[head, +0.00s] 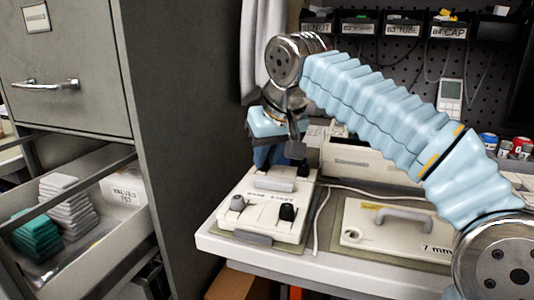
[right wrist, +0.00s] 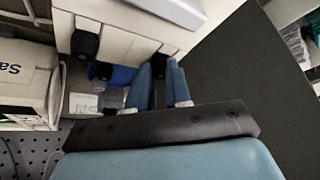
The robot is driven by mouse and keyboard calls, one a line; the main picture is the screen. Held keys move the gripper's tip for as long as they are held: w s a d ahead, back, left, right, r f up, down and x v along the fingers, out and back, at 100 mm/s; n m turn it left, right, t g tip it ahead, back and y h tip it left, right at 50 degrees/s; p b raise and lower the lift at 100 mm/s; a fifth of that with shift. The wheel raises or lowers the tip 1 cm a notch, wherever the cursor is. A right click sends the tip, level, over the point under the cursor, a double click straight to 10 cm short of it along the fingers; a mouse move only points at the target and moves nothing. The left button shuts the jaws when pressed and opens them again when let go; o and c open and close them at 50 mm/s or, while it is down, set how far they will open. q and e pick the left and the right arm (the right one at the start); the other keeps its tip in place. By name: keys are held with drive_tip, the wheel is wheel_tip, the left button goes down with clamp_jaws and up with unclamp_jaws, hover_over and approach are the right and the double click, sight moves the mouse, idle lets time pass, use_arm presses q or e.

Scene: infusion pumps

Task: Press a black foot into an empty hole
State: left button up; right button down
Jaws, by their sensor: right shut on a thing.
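A cream pump base (head: 262,205) lies on the white table, its printed label facing up. My right gripper (head: 268,158) points down over the far end of the base. That view also shows dark round parts on the base (right wrist: 85,40). The holes are not clear. My left gripper is not in view.
A second cream case with a grey handle (head: 400,218) lies to the right, with a cable between. A cream box (head: 362,160) stands behind. A grey cabinet (head: 185,120) with an open drawer is at the left. Labelled bins (head: 400,28) hang at the back.

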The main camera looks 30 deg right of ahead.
drive_tip(key=shift+f, duration=0.15)
drive_tip(key=c, duration=1)
unclamp_jaws()
wheel_tip(320, 180, up, 5)
drive_tip(key=p, duration=0.4)
drive_tip(key=shift+r, duration=1.05)
